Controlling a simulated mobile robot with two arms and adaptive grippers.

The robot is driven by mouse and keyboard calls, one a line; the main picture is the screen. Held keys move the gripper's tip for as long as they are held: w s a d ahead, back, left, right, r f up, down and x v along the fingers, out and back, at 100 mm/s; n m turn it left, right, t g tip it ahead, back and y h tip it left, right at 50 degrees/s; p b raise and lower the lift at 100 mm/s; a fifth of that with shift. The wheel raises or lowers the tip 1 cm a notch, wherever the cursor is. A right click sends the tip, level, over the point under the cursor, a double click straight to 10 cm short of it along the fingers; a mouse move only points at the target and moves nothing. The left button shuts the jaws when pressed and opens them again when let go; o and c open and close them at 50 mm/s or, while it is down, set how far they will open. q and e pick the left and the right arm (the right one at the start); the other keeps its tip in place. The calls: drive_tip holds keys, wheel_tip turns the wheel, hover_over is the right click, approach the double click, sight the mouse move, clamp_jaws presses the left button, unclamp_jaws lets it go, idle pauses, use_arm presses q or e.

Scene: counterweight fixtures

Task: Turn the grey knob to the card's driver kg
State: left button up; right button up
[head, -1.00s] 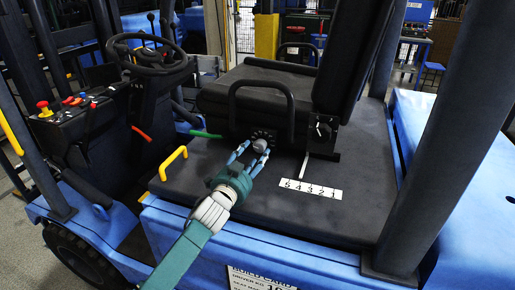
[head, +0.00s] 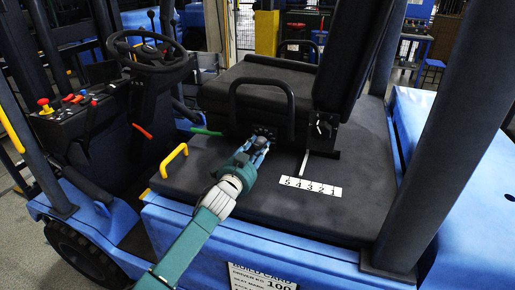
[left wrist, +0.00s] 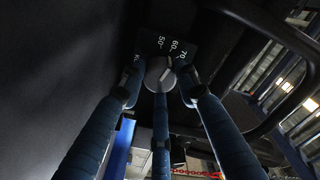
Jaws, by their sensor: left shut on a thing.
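The grey knob (left wrist: 160,74) shows in the left wrist view, in front of a dark dial plate (left wrist: 168,46) with white numbers, 50, 60 and 70 readable. My left gripper (left wrist: 160,84) has its blue fingers around the knob, shut on it. In the head view my left gripper (head: 260,144) reaches the front of the seat base and mostly hides the knob. A white card (head: 262,277) is on the blue body at the bottom edge, partly cut off. My right gripper is out of view.
The seat (head: 258,88) with a black hoop handle (head: 262,86) stands above the dial. A white 5-4-3-2-1 strip (head: 310,187) and a white lever (head: 304,163) are to the right. A yellow handle (head: 173,160) and green lever (head: 206,132) are to the left.

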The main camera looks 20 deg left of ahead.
use_arm(q)
drive_tip(key=shift+c, duration=0.2)
drive_tip(key=shift+m, duration=0.7)
drive_tip(key=m+p, duration=0.1)
drive_tip(key=m, duration=0.4)
drive_tip(key=m+p, duration=0.1)
drive_tip(key=m, duration=0.2)
drive_tip(key=shift+m, duration=0.3)
drive_tip(key=m+p, duration=0.1)
drive_tip(key=m, duration=0.2)
drive_tip(key=shift+r+g+y, duration=0.1)
drive_tip(key=shift+g+y, duration=0.2)
drive_tip(key=m+p, duration=0.2)
drive_tip(key=m, duration=0.3)
drive_tip(key=shift+m, duration=0.3)
drive_tip(key=shift+d+m+y+p, duration=0.1)
drive_tip(key=shift+m+y+p, duration=0.4)
drive_tip(key=shift+m, duration=1.6)
